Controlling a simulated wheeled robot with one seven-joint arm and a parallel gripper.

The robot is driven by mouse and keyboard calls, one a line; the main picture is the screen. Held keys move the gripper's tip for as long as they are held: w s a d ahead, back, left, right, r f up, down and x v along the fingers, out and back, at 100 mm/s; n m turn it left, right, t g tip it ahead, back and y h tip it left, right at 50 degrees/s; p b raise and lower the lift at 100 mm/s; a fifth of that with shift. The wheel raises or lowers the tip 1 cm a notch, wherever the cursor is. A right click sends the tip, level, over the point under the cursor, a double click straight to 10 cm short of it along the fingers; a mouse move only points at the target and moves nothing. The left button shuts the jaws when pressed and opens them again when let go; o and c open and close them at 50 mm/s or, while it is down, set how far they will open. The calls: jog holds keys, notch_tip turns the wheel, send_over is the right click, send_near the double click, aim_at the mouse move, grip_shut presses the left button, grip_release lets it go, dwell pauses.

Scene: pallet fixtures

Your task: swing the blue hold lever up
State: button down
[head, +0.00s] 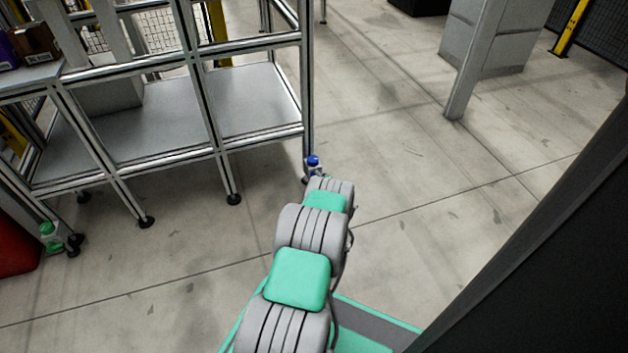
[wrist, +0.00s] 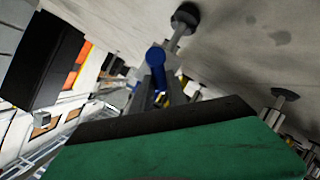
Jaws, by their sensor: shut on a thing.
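The blue hold lever (head: 313,161) shows as a small blue knob at the foot of the frame's right front post, just beyond the end of my arm. In the wrist view the blue lever (wrist: 156,58) is in the middle, with its round end toward the camera. My gripper (wrist: 160,94) is shut on the blue lever, with grey fingers close around its lower part. The black and green gripper body fills the bottom of the wrist view and covers part of the fingers. In the head view my arm hides the gripper.
A metal-framed rack (head: 210,140) with grey shelves stands at the left on black feet. A green fitting (head: 48,230) is on its left leg, near a red object (head: 15,235). A grey post (head: 470,70) stands at back right. The floor right of the rack is clear.

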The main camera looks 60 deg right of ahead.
jog(key=shift+s+d+r+m+t+y, duration=0.15)
jog(key=shift+s+d+m+t+y, duration=0.3)
jog(key=shift+m, duration=0.45)
jog(key=shift+s+d+r+m+t+y, duration=0.1)
jog(key=shift+s+d+m+t+y, duration=0.1)
jog(key=shift+m+t+y, duration=0.55)
jog(key=shift+s+d+r+m+t+y, duration=0.15)
jog(key=shift+s+d+m+t+y, duration=0.2)
jog(key=shift+m, duration=0.7)
jog(key=c, duration=1.3)
grip_release()
jog(key=p+v, duration=0.5)
jog(key=v, duration=0.2)
jog(key=shift+s+a, duration=0.25)
jog(key=shift+s, duration=0.05)
